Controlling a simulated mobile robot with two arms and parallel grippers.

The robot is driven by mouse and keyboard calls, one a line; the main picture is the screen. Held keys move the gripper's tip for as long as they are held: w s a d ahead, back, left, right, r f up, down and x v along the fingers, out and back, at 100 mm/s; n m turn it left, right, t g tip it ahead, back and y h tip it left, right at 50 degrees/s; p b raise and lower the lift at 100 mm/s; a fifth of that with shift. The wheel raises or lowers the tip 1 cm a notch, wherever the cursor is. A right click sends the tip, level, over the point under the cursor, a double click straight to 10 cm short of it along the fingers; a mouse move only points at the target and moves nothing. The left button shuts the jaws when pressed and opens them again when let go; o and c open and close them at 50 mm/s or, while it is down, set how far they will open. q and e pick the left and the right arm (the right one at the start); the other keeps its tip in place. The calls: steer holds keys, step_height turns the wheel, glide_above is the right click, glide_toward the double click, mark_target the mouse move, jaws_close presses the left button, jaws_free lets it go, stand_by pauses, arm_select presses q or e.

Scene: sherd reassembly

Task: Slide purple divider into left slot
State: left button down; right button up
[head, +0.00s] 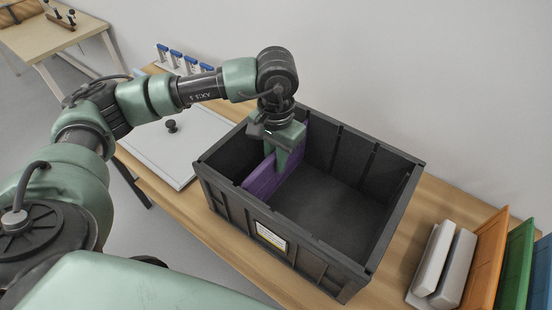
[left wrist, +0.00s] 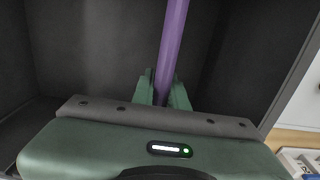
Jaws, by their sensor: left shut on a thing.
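The purple divider (head: 264,179) stands upright inside the dark grey crate (head: 376,152), across the crate's left part. Its lower edge is low in the crate, and I cannot tell whether its ends sit in the slot grooves. My left gripper (head: 288,157) is shut on the divider's upper edge from above and covers part of it. In the left wrist view the divider (left wrist: 173,40) runs away from between the two green fingers (left wrist: 165,90). My right gripper is not in view.
Grey blocks (head: 445,262) and orange, green and blue panels (head: 487,262) stand on the wooden table right of the crate. A pale board with a black knob (head: 171,126) lies at left. Blue-topped items (head: 177,58) stand behind it. The crate's right part is empty.

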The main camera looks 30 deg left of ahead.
arm_select(q)
steer(key=shift+f, duration=0.3)
steer(key=c, duration=1.3)
jaws_free()
steer(key=shift+c, duration=0.2)
step_height(320, 180, up, 8)
steer(key=shift+f+b, duration=0.1)
steer(key=shift+b, duration=0.4)
